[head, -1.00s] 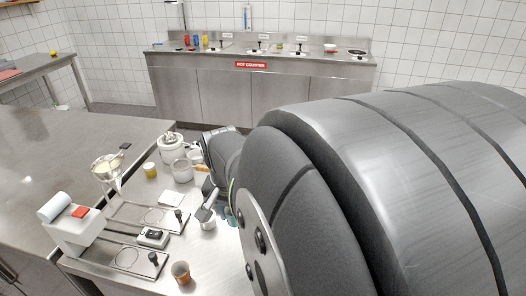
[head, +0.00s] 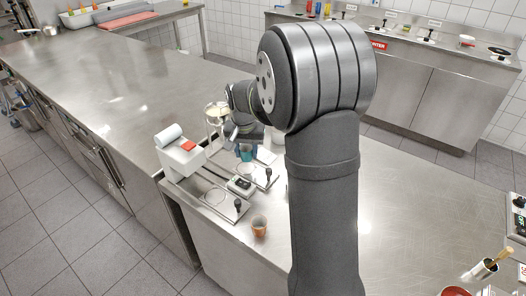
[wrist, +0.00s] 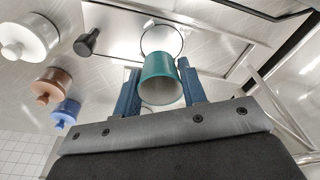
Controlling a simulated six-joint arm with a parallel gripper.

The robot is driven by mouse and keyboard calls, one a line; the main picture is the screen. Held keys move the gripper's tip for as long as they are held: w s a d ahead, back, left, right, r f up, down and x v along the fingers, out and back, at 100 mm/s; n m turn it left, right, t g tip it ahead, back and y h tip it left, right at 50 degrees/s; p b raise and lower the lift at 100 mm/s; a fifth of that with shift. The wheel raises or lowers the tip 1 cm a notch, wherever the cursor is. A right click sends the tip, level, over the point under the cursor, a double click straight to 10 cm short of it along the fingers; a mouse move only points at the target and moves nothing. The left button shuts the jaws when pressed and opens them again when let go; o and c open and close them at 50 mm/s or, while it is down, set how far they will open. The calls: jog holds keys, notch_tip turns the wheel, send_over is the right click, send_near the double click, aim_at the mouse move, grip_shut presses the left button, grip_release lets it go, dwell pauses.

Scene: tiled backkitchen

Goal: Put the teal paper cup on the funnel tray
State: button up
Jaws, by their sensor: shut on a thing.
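My gripper (wrist: 160,88) is shut on the teal paper cup (wrist: 160,68), with a blue finger on each side of it. In the head view the cup (head: 246,153) shows below the gripper, over or at the far steel tray (head: 262,183) beside the funnel stand. Whether the cup's base touches the tray cannot be told.
A second steel tray (head: 221,209) lies nearer, with a small display device (head: 241,185) between the trays. A white dispenser (head: 180,160) stands left. Black knobs (head: 267,174) rise from the trays. Open counter lies right of my arm.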

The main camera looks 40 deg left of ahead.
aim_at(245, 160)
jog(key=shift+a+f, duration=0.15)
jog(key=shift+a, duration=0.15)
jog(key=shift+f, duration=1.7)
jog(key=shift+f, duration=0.2)
jog(key=o, duration=1)
jog(key=shift+d, duration=0.1)
jog(key=shift+c, duration=0.2)
jog(key=o, duration=0.4)
jog(key=shift+s+f, duration=0.1)
jog(key=shift+s, duration=0.05)
jog(key=shift+r, duration=3.65)
